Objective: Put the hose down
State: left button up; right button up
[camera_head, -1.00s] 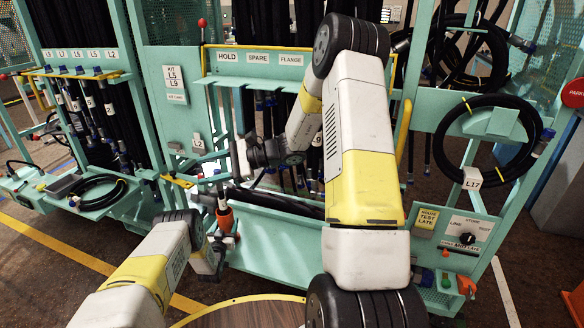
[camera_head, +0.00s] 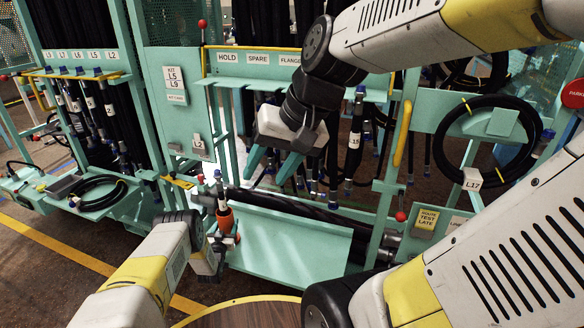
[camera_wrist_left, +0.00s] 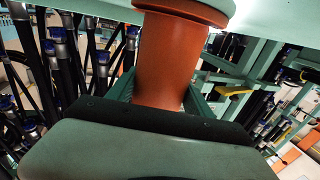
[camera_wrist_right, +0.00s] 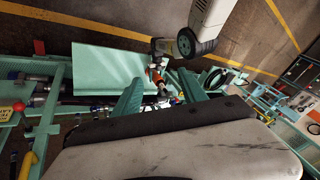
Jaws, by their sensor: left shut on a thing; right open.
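Black hoses (camera_head: 290,207) lie lengthwise along the teal tray in the middle of the rack. Another black hose with a white tag (camera_head: 354,141) hangs upright right of my right gripper. I cannot tell which hose the task means. My right gripper (camera_head: 271,174) is open and empty, pointing down in front of the hanging hoses. Its spread teal fingers also show in the right wrist view (camera_wrist_right: 159,80). My left gripper (camera_head: 218,241) is shut on an orange cylindrical part (camera_head: 225,219) at the tray's left end. That part fills the upper middle of the left wrist view (camera_wrist_left: 178,60).
A teal tray panel (camera_head: 290,243) slopes below the hoses. A coiled hose tagged L17 (camera_head: 487,150) hangs at the right. A yellow handle (camera_head: 403,133) stands on a post. A round wooden top (camera_head: 245,314) is at the front. Several hoses hang at the left.

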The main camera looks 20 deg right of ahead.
pick_arm(q)
jog(key=shift+r, duration=0.1)
jog(key=o, duration=1.6)
pick_arm(e)
jog(key=s+d+t+h, duration=0.1)
jog(key=d, duration=0.1)
jog(key=s+d+r+n+t, duration=0.1)
jog(key=s+d, duration=0.1)
jog(key=shift+r+h, duration=0.15)
jog(key=shift+h, duration=0.25)
jog(key=shift+a, duration=0.1)
